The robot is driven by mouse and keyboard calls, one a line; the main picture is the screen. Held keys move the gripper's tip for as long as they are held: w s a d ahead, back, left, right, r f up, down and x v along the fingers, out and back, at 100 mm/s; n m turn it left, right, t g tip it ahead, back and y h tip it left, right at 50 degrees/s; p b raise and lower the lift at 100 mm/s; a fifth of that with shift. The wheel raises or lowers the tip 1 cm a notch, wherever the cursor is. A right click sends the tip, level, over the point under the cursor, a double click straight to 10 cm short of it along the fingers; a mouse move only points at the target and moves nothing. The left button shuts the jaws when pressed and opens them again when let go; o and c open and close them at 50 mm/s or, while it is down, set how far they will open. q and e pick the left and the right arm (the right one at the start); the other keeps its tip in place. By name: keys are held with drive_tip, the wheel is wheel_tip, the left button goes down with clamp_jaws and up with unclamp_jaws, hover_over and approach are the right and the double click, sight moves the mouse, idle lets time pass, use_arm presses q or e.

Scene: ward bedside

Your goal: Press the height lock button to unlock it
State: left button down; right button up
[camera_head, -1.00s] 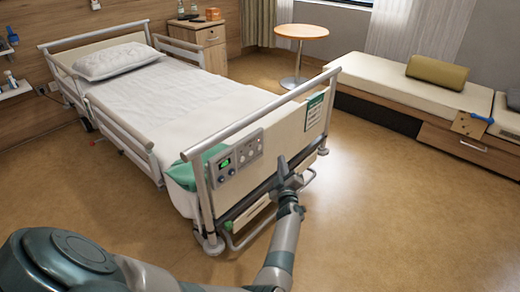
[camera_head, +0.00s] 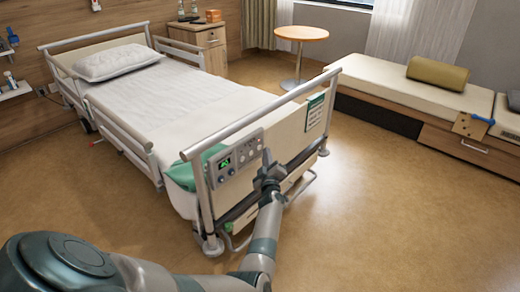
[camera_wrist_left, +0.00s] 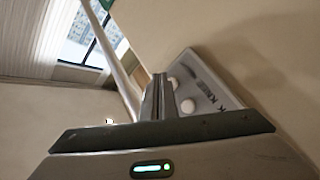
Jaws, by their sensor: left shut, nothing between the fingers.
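My left gripper (camera_head: 267,156) is shut and empty, just right of the panel in the head view. In the left wrist view the closed fingers (camera_wrist_left: 158,95) are beside the grey panel (camera_wrist_left: 213,92), whose white round buttons show to the right of the fingertips. Whether the fingers touch the panel I cannot tell. My right gripper is not in view.
The footboard's top rail (camera_head: 255,119) runs above the panel. A green sign (camera_head: 314,111) hangs at the footboard's right end. Bare floor (camera_head: 385,225) lies to the right. A bench (camera_head: 395,85) and a round table (camera_head: 301,33) stand farther back.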

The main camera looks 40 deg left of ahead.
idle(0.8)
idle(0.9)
use_arm(q)
drive_tip(key=shift+a, duration=0.1)
drive_tip(key=shift+a, duration=0.3)
drive_tip(key=shift+w+a, duration=0.1)
drive_tip(key=shift+a, duration=0.25)
idle(0.9)
idle(0.4)
